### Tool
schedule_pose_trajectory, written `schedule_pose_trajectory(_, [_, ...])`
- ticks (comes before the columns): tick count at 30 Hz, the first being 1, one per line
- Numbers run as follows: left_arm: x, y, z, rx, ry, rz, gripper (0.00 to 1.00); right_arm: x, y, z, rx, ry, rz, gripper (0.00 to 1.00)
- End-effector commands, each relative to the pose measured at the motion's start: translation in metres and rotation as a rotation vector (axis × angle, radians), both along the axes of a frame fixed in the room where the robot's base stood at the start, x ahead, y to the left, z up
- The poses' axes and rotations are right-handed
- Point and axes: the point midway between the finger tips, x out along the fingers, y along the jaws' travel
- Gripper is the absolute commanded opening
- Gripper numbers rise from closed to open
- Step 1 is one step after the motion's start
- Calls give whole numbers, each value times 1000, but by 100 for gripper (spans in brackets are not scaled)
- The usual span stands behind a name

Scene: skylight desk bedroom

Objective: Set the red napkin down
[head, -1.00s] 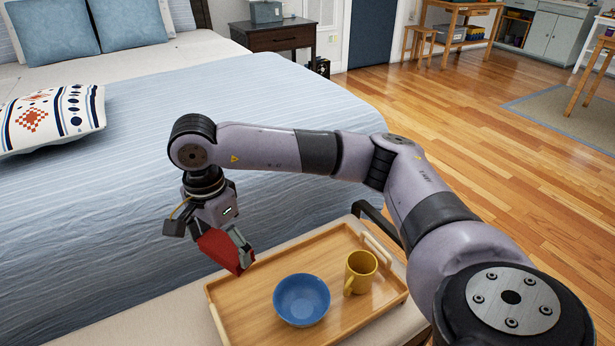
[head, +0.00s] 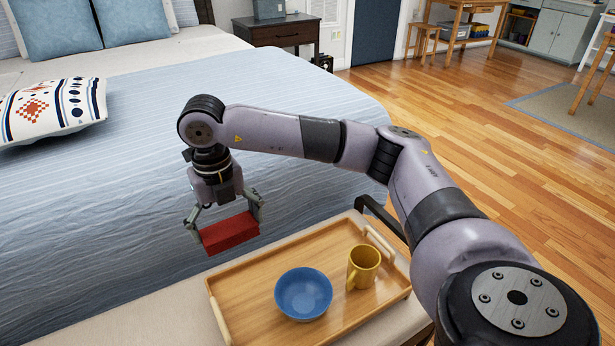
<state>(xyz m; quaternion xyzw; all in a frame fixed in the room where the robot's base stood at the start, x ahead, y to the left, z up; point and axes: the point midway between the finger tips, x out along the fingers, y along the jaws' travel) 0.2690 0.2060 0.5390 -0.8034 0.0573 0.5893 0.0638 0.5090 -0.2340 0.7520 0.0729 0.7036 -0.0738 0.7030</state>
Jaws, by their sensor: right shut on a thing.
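The red napkin (head: 230,233) is a folded, block-like red piece. My right gripper (head: 228,228) is shut on it, with one finger at each end of the napkin. The gripper points down and holds the napkin in front of the bed's side, near the back left edge of the wooden tray (head: 238,314). I cannot tell its exact height above what lies below. My left gripper is not in view.
The tray lies on a beige bench (head: 170,314) at the foot of the bed. It holds a blue bowl (head: 303,293) and a yellow mug (head: 363,267). The tray's left part is bare. The blue-covered bed (head: 90,220) stands behind, with a patterned pillow (head: 52,110).

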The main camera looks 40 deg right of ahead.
Motion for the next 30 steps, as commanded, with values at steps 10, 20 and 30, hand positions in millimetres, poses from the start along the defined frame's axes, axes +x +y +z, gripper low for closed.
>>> schedule_pose_trajectory(10, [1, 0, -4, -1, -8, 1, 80, 0, -1, -29, -2, 3, -49, 68])
schedule_pose_trajectory(20, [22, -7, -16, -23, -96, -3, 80, -1, -1, -119, -2, 4, -48, 68])
schedule_pose_trajectory(30, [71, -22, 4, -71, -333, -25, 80, 1, -1, -163, 1, 0, -47, 68])
